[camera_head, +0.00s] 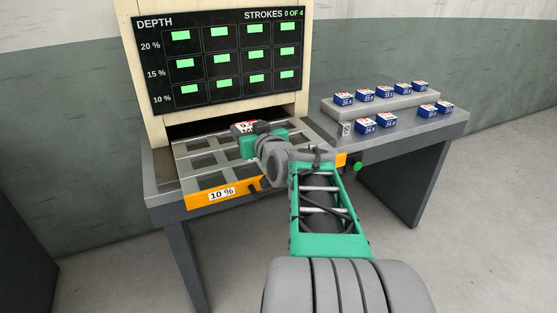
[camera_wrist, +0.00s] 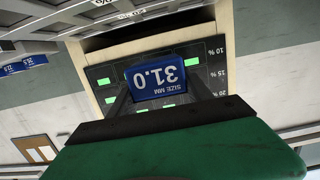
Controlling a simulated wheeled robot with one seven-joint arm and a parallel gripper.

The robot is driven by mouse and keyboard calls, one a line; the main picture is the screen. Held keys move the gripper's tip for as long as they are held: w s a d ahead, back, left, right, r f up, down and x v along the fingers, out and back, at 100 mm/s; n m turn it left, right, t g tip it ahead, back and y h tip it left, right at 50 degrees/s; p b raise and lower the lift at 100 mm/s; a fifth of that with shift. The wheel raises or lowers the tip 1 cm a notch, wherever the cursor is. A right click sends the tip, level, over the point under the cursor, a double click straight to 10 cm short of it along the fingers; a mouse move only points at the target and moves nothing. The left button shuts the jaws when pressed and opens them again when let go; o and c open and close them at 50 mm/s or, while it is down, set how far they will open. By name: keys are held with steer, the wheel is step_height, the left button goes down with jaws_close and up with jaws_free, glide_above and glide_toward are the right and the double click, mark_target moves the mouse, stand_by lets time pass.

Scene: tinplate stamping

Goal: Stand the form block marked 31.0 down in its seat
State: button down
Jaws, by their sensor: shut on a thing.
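The form block marked 31.0 (camera_wrist: 158,76) is blue, and its lettering appears upside down in the wrist view. My gripper (camera_wrist: 160,95) is shut on it, with a dark finger on either side. In the head view my gripper (camera_head: 250,132) is over the back right part of the grey seat tray (camera_head: 200,171), and the block's red and white top (camera_head: 240,127) shows there. The tray is a grid of square openings with an orange front plate marked 10 %. My gripper and arm hide part of it. I cannot tell the block's height above the tray.
The depth display (camera_head: 218,60) stands behind the tray, showing rows of green marks and strokes 0 of 4. Several other blue blocks (camera_head: 366,126) stand on the bench and on a grey raised ledge (camera_head: 385,106) at the right. A green knob (camera_head: 357,167) sits at the bench's front.

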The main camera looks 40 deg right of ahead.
steer(key=d+f, duration=0.2)
steer(key=d, duration=0.1)
steer(key=s+d+f, duration=0.1)
steer(key=d+f, duration=0.1)
steer(key=d, duration=0.1)
steer(key=d+f, duration=0.3)
steer(key=shift+s, duration=0.2)
steer(key=shift+s+d+f+b, duration=0.1)
steer(key=shift+d+f+b, duration=0.15)
steer(key=shift+f, duration=0.8)
steer(key=shift+d+f+b, duration=0.15)
steer(key=shift+d+f, duration=0.05)
steer(key=shift+f, duration=0.85)
steer(key=shift+f, duration=0.1)
steer(key=shift+f, duration=0.15)
steer(key=shift+c, duration=2.2)
jaws_free()
steer(key=shift+r, duration=0.35)
steer(key=v, duration=1.2)
steer(key=shift+a+f+b, duration=0.1)
steer(key=shift+f+b, duration=0.1)
steer(key=shift+b, duration=0.2)
